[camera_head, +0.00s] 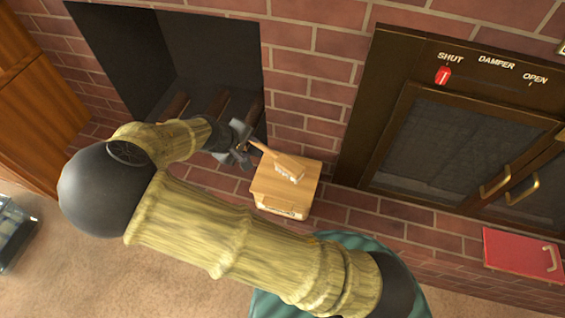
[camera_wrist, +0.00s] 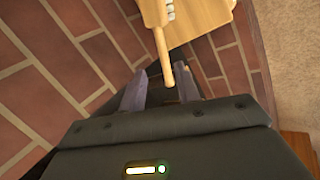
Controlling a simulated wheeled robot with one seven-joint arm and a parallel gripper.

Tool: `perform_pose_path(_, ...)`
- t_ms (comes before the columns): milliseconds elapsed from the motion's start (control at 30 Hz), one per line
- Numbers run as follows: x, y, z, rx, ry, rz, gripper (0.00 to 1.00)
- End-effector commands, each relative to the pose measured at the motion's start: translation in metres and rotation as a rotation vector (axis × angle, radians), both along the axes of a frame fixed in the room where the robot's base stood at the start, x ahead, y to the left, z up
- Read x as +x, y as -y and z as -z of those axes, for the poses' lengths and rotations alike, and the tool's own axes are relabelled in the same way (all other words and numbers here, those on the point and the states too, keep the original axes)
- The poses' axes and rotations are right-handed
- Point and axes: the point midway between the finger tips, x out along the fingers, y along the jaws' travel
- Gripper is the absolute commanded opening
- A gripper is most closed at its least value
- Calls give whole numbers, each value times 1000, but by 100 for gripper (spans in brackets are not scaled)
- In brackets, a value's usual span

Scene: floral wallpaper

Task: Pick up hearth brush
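The hearth brush (camera_head: 289,168) has a light wooden head and handle with white bristles. It lies on a small wooden box, its handle pointing left past the box's edge toward my gripper (camera_head: 243,149). In the wrist view the brush (camera_wrist: 158,38) runs down from the top, and its handle end shows between the two fingers of my gripper (camera_wrist: 161,90). The fingers are apart, with gaps on both sides of the handle. I cannot tell how deep the handle sits between them.
The wooden box (camera_head: 270,204) stands against the brick wall (camera_head: 310,85). Behind my gripper is a dark fireplace opening (camera_head: 205,50). To the right are a damper cabinet (camera_head: 450,125) with brass handles and a red panel (camera_head: 520,254).

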Motion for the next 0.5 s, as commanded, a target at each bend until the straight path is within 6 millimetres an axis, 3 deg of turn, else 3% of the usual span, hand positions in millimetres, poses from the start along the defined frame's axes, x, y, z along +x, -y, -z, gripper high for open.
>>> perform_pose_path(500, 35, 34, 76, 0, -2, 3, 32)
